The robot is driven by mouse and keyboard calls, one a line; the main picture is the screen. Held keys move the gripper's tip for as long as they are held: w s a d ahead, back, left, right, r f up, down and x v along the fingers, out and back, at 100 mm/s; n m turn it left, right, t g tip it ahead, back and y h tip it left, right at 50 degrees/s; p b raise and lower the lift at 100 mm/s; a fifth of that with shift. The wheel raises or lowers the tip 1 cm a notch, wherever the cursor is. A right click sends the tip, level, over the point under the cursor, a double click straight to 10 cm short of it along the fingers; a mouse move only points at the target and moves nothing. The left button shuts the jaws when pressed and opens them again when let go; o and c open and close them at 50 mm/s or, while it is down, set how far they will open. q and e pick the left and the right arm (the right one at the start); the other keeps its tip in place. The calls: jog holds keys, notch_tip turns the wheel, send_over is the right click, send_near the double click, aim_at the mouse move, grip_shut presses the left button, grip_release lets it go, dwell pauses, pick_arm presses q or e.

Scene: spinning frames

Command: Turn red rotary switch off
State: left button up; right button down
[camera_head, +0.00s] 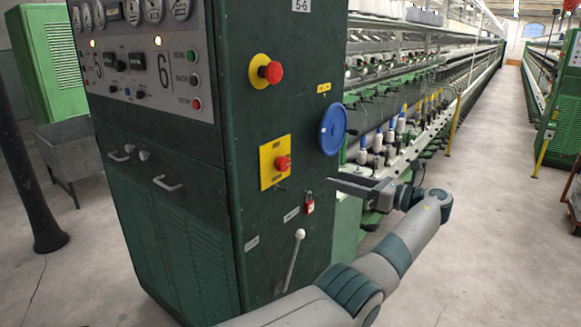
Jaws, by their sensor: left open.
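The red rotary switch (283,163) sits on a yellow plate (267,175) on the side face of the dark green cabinet (225,245). Its turned position is too small to tell. My left arm comes in from the bottom and bends back toward the cabinet. My left gripper (333,184) points left, to the right of the switch and slightly lower in the picture, apart from it. It looks empty and its jaws are open. My right gripper is out of view.
A red mushroom button (271,72) on a yellow ring is above the switch. A blue handwheel (333,128) is above my gripper. A red padlock (309,204) and a lever (294,258) are below. Rows of spindles (378,142) run behind. The aisle floor (490,230) is clear.

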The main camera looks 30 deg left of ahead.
pick_arm(q)
jog(key=p, duration=0.2)
send_near(286, 165)
jog(key=a+p, duration=0.3)
jog(key=a, duration=0.4)
jog(key=shift+r, duration=0.15)
jog(key=shift+a+p, duration=0.3)
jog(key=shift+a, duration=0.35)
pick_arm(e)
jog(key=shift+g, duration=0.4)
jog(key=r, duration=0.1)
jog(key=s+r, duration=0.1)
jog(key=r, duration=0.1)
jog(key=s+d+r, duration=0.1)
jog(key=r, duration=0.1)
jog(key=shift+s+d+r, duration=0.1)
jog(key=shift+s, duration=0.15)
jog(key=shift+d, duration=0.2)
pick_arm(q)
jog(key=c, duration=1)
jog(key=shift+c, duration=0.2)
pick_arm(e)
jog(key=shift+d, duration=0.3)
